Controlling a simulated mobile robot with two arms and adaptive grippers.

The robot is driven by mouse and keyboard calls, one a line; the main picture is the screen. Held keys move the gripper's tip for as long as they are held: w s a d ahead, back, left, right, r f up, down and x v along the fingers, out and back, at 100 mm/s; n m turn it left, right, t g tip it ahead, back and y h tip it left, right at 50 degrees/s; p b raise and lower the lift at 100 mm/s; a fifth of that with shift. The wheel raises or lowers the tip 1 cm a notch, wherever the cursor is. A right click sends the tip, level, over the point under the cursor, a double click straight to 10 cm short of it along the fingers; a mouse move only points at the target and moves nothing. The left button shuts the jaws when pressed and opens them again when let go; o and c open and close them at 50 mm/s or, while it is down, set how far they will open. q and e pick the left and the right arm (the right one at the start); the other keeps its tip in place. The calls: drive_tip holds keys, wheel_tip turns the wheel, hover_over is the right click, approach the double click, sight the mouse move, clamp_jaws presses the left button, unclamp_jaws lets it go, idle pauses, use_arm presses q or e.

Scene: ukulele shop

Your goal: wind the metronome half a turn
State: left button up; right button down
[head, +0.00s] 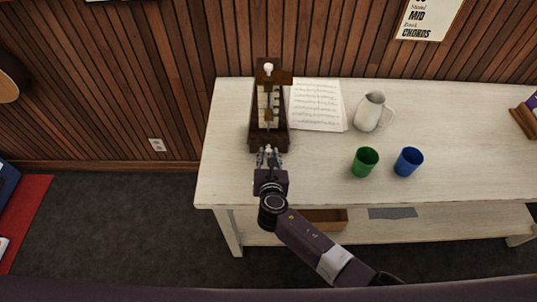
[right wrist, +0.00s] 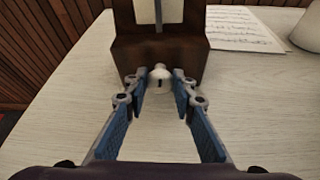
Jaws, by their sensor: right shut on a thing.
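The metronome (head: 268,138) is a dark brown wooden case with a pale scale and a pendulum rod, standing upright at the left end of the white table. Its lower front (right wrist: 125,58) fills the top of the right wrist view. A small pale winding key (right wrist: 160,73) sticks out of this front face. My right gripper (head: 268,152) is at the metronome's front, and in the right wrist view its blue-padded fingers (right wrist: 161,82) are on either side of the key, shut on it. My left gripper is not in view.
Sheet music (head: 317,105) lies right of the metronome, with a white pitcher (head: 370,111) beyond it. A green cup (head: 364,162) and a blue cup (head: 408,161) stand nearer the front edge. The table (head: 465,140) is bare between the cups and the right end.

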drive_tip(key=shift+d+f+m+y+b, duration=0.15)
drive_tip(key=shift+m+y+b, duration=0.45)
drive_tip(key=shift+m+y, duration=0.25)
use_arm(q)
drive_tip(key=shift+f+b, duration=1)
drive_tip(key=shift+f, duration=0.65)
use_arm(e)
drive_tip(key=shift+d+m+y, duration=0.1)
drive_tip(key=shift+m+y, duration=0.45)
drive_tip(key=shift+m, duration=0.6)
drive_tip(key=c, duration=1.6)
unclamp_jaws()
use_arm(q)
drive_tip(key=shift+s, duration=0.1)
use_arm(e)
drive_tip(key=shift+s, duration=0.1)
drive_tip(key=v, duration=1.2)
drive_tip(key=shift+f, duration=0.1)
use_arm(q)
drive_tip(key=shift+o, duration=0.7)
